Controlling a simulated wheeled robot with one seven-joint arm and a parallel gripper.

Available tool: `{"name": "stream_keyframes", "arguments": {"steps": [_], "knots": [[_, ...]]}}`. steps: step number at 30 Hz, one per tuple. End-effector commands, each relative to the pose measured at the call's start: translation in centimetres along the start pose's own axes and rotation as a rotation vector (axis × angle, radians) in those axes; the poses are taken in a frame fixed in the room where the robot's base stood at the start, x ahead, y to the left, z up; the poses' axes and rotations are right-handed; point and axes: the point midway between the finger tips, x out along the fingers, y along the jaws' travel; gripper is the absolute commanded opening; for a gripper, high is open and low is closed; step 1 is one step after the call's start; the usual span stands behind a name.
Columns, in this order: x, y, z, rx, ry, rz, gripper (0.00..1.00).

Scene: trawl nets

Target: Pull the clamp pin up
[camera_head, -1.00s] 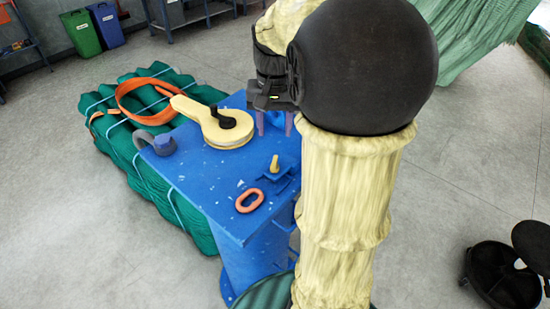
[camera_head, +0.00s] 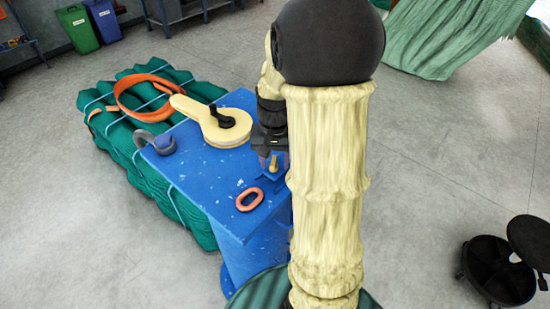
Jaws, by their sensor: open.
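The clamp pin (camera_head: 273,164) is a small yellow upright pin in a blue clamp bracket (camera_head: 270,182) near the right edge of the blue table (camera_head: 213,187). My gripper (camera_head: 270,158) points down at the pin, with its fingers around or just above the pin's top. The jaws are open. I cannot tell whether a finger touches the pin. My arm hides the right side of the bracket and the table's right edge.
An orange link (camera_head: 250,199) lies left of the bracket. A cream snatch block (camera_head: 213,122) and a grey-blue shackle (camera_head: 157,143) also lie on the table. A green net bundle (camera_head: 150,185) with an orange strap (camera_head: 128,88) sits behind.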

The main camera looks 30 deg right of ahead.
Motion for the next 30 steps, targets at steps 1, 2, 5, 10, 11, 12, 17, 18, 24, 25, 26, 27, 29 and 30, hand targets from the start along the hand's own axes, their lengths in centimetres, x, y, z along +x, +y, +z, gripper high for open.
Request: {"name": "stream_keyframes", "arguments": {"steps": [1,2,5,10,11,12,17,18,24,25,26,27,29,30], "knots": [[0.0,-0.1,0.0,-0.003,0.000,0.000,0.42],[0.0,-0.2,0.1,-0.004,0.000,0.000,0.36],[0.0,-0.2,0.1,-0.005,0.000,0.000,0.17],[0.0,-0.1,0.0,-0.003,0.000,-0.001,0.00],[0.0,-0.1,0.0,-0.003,0.000,-0.001,0.00],[-0.1,-0.1,0.0,-0.002,0.000,-0.001,0.00],[-1.3,0.0,0.0,0.000,0.000,0.000,0.00],[-1.8,0.0,0.0,0.001,0.000,0.000,0.00],[-3.5,0.0,0.0,0.002,-0.001,0.000,0.00],[-3.6,0.0,0.0,0.002,-0.002,0.000,0.00],[-3.6,0.0,0.0,0.002,-0.002,0.000,0.00],[-3.6,0.0,0.0,0.002,-0.001,0.000,0.00],[-3.6,0.0,-0.1,0.001,0.001,0.000,0.00],[-3.6,0.0,-0.1,0.001,0.002,0.000,0.00]]}}
